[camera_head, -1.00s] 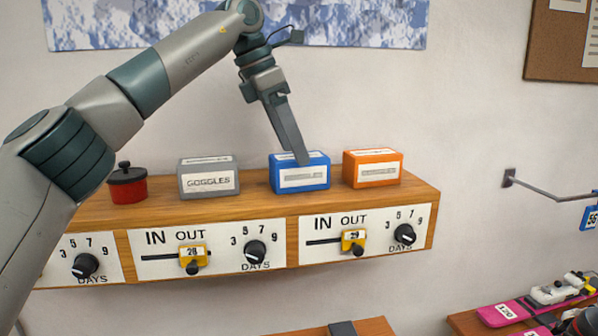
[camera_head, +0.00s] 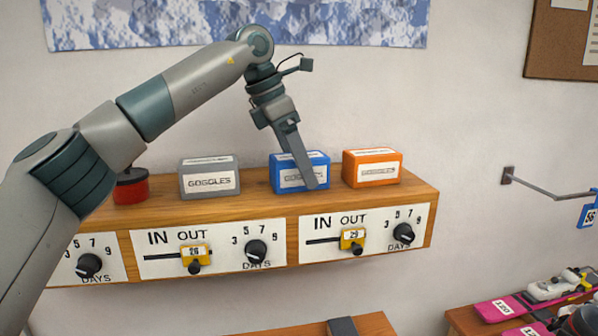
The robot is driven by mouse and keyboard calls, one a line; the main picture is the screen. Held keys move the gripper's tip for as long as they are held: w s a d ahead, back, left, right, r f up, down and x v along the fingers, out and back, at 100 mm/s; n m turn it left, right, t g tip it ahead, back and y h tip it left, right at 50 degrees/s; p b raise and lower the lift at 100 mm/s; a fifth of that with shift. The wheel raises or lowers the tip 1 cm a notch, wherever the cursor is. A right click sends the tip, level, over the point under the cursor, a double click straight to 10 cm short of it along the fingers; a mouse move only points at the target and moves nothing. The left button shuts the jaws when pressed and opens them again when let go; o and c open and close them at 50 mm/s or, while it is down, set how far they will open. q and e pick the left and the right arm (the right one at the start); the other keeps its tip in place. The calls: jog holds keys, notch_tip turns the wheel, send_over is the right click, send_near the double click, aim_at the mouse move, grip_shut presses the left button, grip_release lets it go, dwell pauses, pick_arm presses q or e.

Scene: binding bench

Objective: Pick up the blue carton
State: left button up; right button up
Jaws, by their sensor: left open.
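The blue carton (camera_head: 286,182) stands on top of the wooden shelf box, between a grey carton and an orange carton. It has a white label on its front, partly covered by my gripper. My left gripper (camera_head: 312,184) points down in front of the blue carton, its fingers crossing the right part of the carton's front face. The fingers overlap each other from this angle; the gripper is open and holds nothing. Whether it touches the carton cannot be told. My right gripper is not in view.
The grey carton (camera_head: 209,181) labelled GOGGLES stands left of the blue one, and the orange carton (camera_head: 372,169) stands close on its right. A red pot (camera_head: 131,190) is partly behind my arm. The wooden shelf box (camera_head: 420,200) has dials and sliders on its front.

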pick_arm(q)
jog(key=shift+f, duration=0.25)
dwell(0.5)
jog(key=shift+c, duration=0.6)
jog(key=c, duration=1.1)
